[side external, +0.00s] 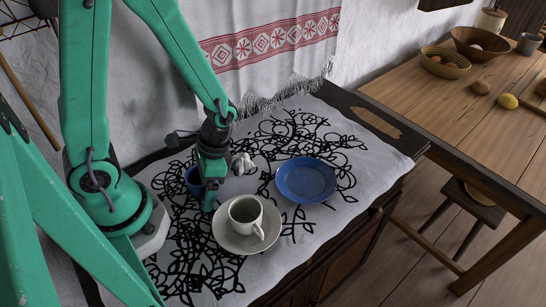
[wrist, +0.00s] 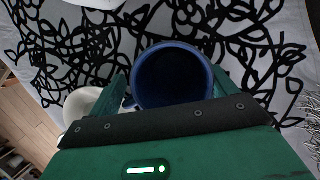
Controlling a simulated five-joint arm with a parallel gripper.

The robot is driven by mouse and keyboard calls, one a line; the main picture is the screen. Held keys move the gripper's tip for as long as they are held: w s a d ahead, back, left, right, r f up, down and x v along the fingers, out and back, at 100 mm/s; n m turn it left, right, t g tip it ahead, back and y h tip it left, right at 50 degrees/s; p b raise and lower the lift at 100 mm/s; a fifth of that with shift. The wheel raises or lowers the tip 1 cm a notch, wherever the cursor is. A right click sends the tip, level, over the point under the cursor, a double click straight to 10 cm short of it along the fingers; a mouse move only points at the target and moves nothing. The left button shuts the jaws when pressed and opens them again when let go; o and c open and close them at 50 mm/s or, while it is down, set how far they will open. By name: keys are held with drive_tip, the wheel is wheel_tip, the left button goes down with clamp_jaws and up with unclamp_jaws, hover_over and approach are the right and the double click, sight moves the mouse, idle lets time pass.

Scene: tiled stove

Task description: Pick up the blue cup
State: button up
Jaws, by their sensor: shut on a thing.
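The blue cup (wrist: 172,72) sits between the fingers of my gripper (wrist: 171,84) in the wrist view, with its dark open mouth facing the camera. In the side external view my gripper (side external: 207,192) points down at the blue cup (side external: 193,181), which is partly hidden behind it. The gripper is shut on the cup. I cannot tell whether the cup's base touches the cloth.
A white cup (side external: 245,217) stands on a pale saucer (side external: 226,240) close to the gripper. A blue plate (side external: 306,180) lies to the right. A small white object (side external: 243,163) is just right of the gripper. The patterned cloth (side external: 335,220) is free at right.

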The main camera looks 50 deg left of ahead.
drive_tip(key=shift+r, duration=0.2)
wheel_tip(320, 180, up, 10)
drive_tip(key=shift+f, duration=0.2)
idle(0.7)
drive_tip(key=shift+w, duration=0.1)
idle(0.5)
drive_tip(key=w+a+r+n, duration=0.1)
drive_tip(key=w+r, duration=0.3)
drive_tip(key=w, duration=0.7)
drive_tip(key=w+a+r+n, duration=0.1)
drive_tip(key=w+r+n, duration=0.2)
drive_tip(key=w, duration=0.7)
drive_tip(key=shift+v, duration=0.85)
drive_tip(key=shift+a, duration=0.1)
drive_tip(key=s+d+f+m, duration=0.2)
drive_tip(key=s+d, duration=0.1)
drive_tip(key=d, duration=0.4)
drive_tip(key=s+d+f+m+y, duration=0.1)
drive_tip(key=s+d, duration=0.3)
drive_tip(key=d, duration=0.4)
drive_tip(key=s+d+f+m+y, duration=0.1)
drive_tip(key=s+d+f+m, duration=0.2)
drive_tip(key=d, duration=0.5)
drive_tip(key=shift+s+f+t, duration=0.35)
drive_tip(key=shift+f+t, duration=0.05)
drive_tip(key=shift+f, duration=0.05)
drive_tip(key=shift+a, duration=0.1)
